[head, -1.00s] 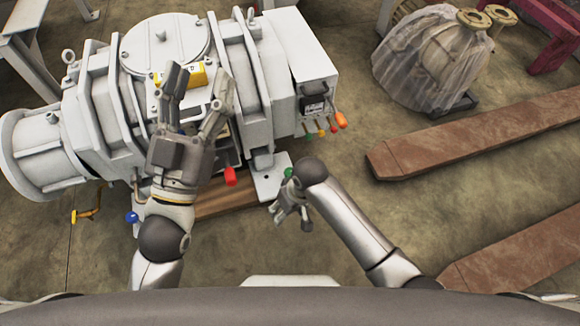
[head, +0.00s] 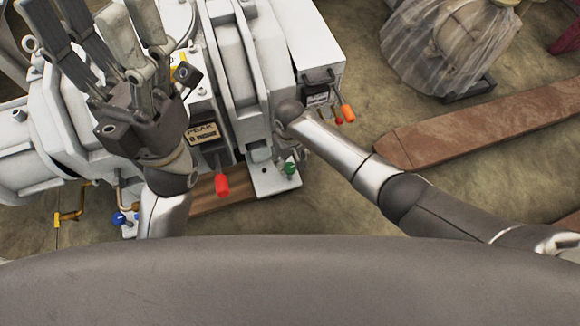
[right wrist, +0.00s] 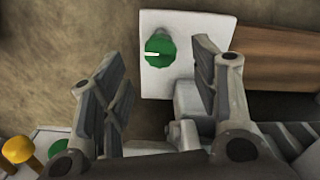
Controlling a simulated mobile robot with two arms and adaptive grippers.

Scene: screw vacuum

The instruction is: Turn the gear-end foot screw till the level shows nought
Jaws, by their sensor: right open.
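The gear-end foot screw seems to be the green knob (head: 290,168) on a white foot plate (head: 270,182). In the right wrist view the green knob (right wrist: 160,52) has a white line pointing left. My right gripper (right wrist: 162,72) is open; its fingers lie either side of the knob in the picture, with no visible contact. In the head view my right arm mostly hides that gripper (head: 306,152). My left gripper (head: 110,45) is raised over the machine, fingers apart and empty. A yellow thing (head: 180,72), perhaps the level, is partly behind it; no reading is legible.
A panel marked PEAK (head: 203,134) sits above a red handle (head: 222,185). A blue knob (head: 119,218) is at the lower left. An orange handle (head: 347,113) is near my right arm. Wood (head: 218,192) lies beside the foot plate.

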